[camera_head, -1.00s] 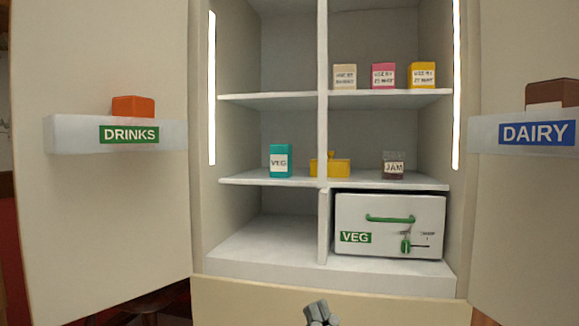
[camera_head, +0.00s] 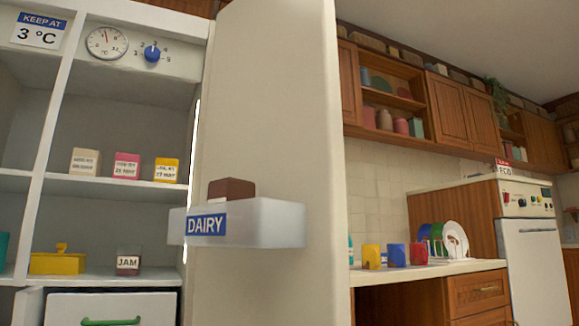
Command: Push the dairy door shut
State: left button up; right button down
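The dairy door (camera_head: 270,110) is the fridge's right-hand door and stands swung open, its inner face towards me. A translucent door bin (camera_head: 270,225) with a blue DAIRY label is fixed to it and holds a brown block (camera_head: 232,188). The open fridge interior (camera_head: 100,225) shows to the left of the door. Neither of my grippers is in view now.
Fridge shelves hold cartons (camera_head: 127,166), a yellow butter dish (camera_head: 60,261) and a jam jar (camera_head: 128,262). Right of the door is a counter (camera_head: 410,272) with mugs and a dish rack. A white cooker (camera_head: 530,250) stands further right.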

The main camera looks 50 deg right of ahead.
aim_at(274, 122)
jog(key=l, duration=0.4)
jog(key=k+l+u, duration=0.15)
jog(key=l, duration=0.65)
jog(key=k+l+u, duration=0.15)
jog(key=l, duration=0.25)
jog(key=k+l, duration=0.1)
jog(key=l, duration=0.3)
jog(key=l+u, duration=0.5)
jog(key=l, duration=1)
